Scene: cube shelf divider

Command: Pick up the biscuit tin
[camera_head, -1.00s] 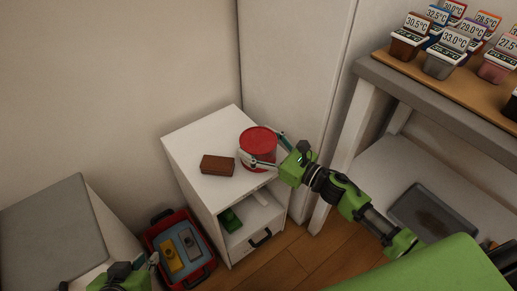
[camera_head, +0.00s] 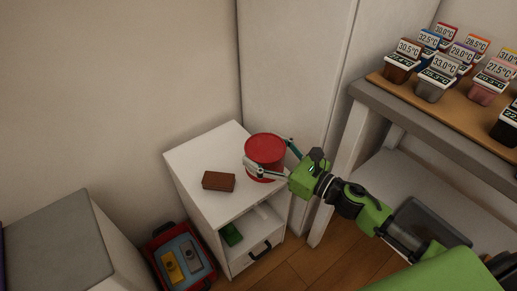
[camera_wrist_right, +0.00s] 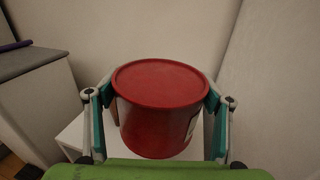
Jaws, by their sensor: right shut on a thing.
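The biscuit tin is a round red tin (camera_head: 265,150) with a red lid, upright above the right rear part of the small white cabinet's top (camera_head: 205,158). My right gripper (camera_head: 268,165) is shut on it, with one finger on each side. In the right wrist view the tin (camera_wrist_right: 160,115) fills the space between the teal finger pads, and a pale label shows at its right edge. The tin looks slightly raised, but the gap under it is hard to see. My left gripper is out of view.
A brown block (camera_head: 218,181) lies on the cabinet top, left of the tin. A green item (camera_head: 231,235) sits inside the open cabinet. A red crate (camera_head: 157,254) stands on the floor. A workbench (camera_head: 420,118) with several labelled tubs is at right.

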